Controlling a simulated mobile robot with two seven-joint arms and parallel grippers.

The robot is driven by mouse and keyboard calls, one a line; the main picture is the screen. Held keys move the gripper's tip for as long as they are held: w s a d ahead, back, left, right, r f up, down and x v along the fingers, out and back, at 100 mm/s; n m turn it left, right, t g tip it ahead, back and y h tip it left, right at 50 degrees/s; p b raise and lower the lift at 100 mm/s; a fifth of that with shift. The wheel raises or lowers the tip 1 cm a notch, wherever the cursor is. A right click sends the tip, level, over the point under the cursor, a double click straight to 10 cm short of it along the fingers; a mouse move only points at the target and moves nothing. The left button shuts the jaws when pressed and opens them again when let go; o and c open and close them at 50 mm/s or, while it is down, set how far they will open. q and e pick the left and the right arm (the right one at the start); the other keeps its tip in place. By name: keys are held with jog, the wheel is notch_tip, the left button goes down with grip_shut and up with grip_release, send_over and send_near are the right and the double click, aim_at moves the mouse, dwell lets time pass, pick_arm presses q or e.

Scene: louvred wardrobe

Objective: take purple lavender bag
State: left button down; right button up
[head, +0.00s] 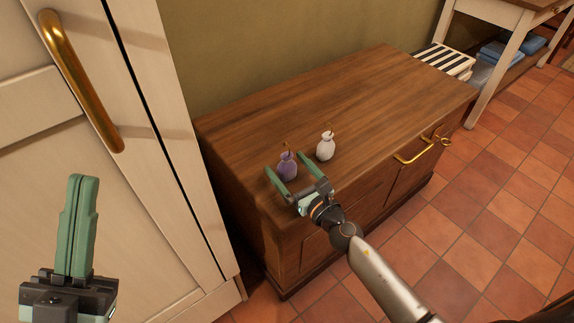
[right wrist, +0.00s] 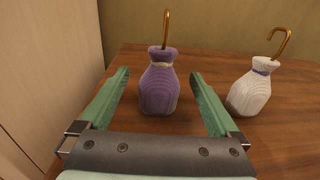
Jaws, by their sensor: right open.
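The purple lavender bag (head: 288,166) stands upright on the wooden cabinet top, near its left front corner. It has a gold hook on top, and in the right wrist view the bag (right wrist: 159,88) sits between the two green fingers, with a gap on each side. My right gripper (head: 291,172) is open around it, not touching it as far as I can see. My left gripper (head: 80,225) is at the lower left, in front of the wardrobe door; its fingers appear together, with nothing visible between them.
A white bag (head: 325,146) with a hook stands just right of the purple one, close to my right finger. The wooden cabinet (head: 350,100) is otherwise clear on top. The louvred wardrobe (head: 120,200) stands close on the left. A striped box (head: 445,61) is at the far right.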

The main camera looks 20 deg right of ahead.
jog(key=c, duration=1.4)
